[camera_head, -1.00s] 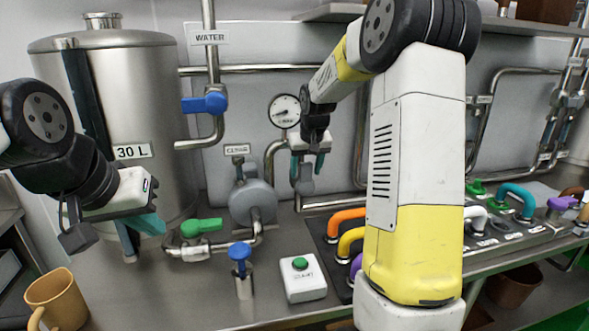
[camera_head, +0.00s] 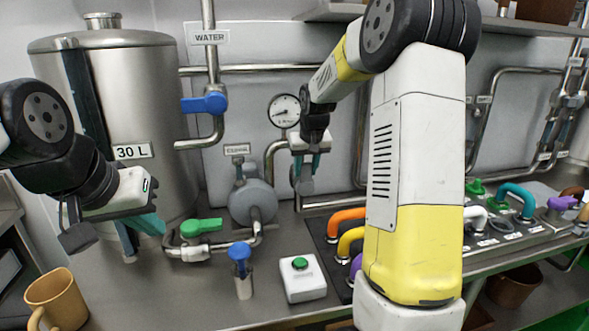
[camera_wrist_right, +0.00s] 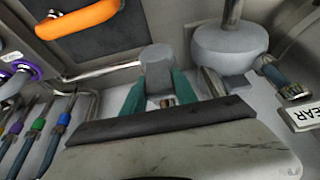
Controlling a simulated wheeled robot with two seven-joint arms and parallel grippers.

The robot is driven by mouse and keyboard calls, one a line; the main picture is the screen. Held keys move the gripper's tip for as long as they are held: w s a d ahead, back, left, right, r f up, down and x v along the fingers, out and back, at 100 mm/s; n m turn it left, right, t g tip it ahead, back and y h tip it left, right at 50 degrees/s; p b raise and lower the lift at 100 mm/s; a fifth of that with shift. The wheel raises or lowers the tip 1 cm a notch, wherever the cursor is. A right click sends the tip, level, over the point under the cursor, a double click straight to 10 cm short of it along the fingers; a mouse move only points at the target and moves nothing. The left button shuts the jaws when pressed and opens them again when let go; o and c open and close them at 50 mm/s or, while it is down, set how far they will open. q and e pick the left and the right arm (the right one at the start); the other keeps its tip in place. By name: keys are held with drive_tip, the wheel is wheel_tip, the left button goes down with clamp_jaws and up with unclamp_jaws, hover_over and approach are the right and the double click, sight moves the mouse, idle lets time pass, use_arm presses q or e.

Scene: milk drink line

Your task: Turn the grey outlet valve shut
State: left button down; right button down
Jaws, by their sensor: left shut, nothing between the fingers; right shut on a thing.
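The grey outlet valve handle (camera_head: 306,186) is on the steel pipe below the round gauge, right of the grey pump. My right gripper (camera_head: 307,168) reaches it from above, its teal fingers shut on the handle. In the right wrist view the handle (camera_wrist_right: 157,66) shows as a grey block between the teal fingers of my right gripper (camera_wrist_right: 159,88). Part of the valve is hidden by the fingers. My left gripper (camera_head: 142,234) is shut and empty, in front of the tank and left of the green valve.
A green-handled valve (camera_head: 201,226), a blue-topped post (camera_head: 241,258) and a white box with a green button (camera_head: 302,278) stand on the counter. A yellow mug (camera_head: 57,297) is front left. The steel tank (camera_head: 140,90) is behind my left gripper. An orange handle (camera_wrist_right: 78,19) shows in the right wrist view.

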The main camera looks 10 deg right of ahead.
sight(313, 183)
drive_tip(key=shift+d, duration=0.1)
idle(0.8)
drive_tip(key=d+y, duration=0.1)
drive_tip(key=d+m+y, duration=0.1)
drive_tip(key=y, duration=0.1)
drive_tip(key=shift+d+f+y, duration=0.2)
drive_tip(key=shift+y, duration=0.1)
drive_tip(key=shift+w+d+f+m+t+y, duration=0.2)
drive_tip(key=shift+d+f+m+y, duration=0.45)
drive_tip(key=shift+y, duration=1.3)
drive_tip(key=shift+s+d+f+m+t+y, duration=0.15)
drive_tip(key=shift+d+f+m+t+y, duration=0.4)
drive_tip(key=shift+f+y, duration=1)
drive_tip(key=shift+w+d+f+m+t+y, duration=0.1)
drive_tip(key=shift+d+f+m+y, duration=0.4)
drive_tip(key=shift+y, duration=1.8)
drive_tip(key=shift+d+f, duration=0.1)
drive_tip(key=shift+d, duration=0.25)
